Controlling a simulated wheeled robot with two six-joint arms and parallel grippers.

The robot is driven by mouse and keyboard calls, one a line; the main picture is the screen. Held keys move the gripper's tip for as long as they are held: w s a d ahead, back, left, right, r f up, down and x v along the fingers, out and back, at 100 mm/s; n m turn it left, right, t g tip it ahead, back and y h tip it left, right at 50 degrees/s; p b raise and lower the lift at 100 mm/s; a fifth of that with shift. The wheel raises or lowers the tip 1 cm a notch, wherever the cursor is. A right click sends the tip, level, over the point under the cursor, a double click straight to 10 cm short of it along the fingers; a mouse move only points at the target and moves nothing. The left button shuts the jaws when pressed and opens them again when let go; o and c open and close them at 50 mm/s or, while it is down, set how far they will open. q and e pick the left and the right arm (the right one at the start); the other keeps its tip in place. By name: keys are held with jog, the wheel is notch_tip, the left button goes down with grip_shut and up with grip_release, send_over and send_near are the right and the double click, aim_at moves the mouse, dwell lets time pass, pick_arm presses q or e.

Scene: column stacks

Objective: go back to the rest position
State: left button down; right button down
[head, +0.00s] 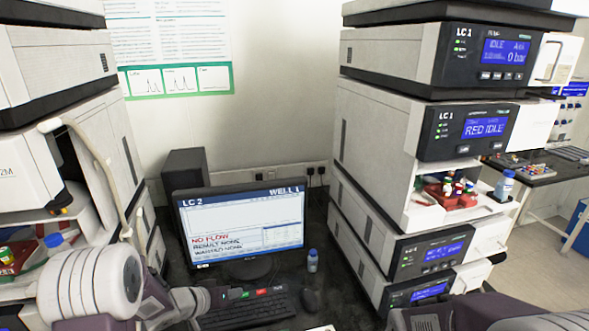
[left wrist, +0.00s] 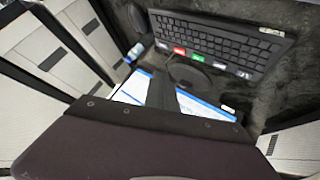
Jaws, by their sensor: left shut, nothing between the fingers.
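My left arm comes in at the lower left of the head view. My left gripper (head: 201,298) is at its end, small and partly blocked by the arm, beside the left end of the keyboard (head: 245,309). It is shut with nothing in it. In the left wrist view the dark gripper body fills the bottom, with the keyboard (left wrist: 222,45) and part of the monitor screen (left wrist: 132,90) beyond it. Part of my right arm shows at the lower right of the head view; its fingers do not show.
A monitor (head: 240,225) reading LC 2 stands on the dark bench. A blue-capped bottle (head: 312,261) and a mouse (head: 310,300) are to its right. Tall instrument stacks flank it; the right stack (head: 375,140) holds a red tray (head: 452,198) and another bottle (head: 504,187).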

pick_arm(q)
notch_tip(320, 180, up, 5)
jog(key=s+d+t+y, duration=0.1)
jog(key=d+y, duration=0.1)
jog(key=s+a+f+g+y, duration=0.1)
jog(key=s+g, duration=0.3)
jog(key=s, duration=0.7)
jog(key=s+a+f+g+y, duration=0.1)
jog(key=s+f+g, duration=0.3)
jog(key=s, duration=0.7)
jog(key=shift+a+f+y, duration=0.3)
jog(key=shift+y, duration=0.3)
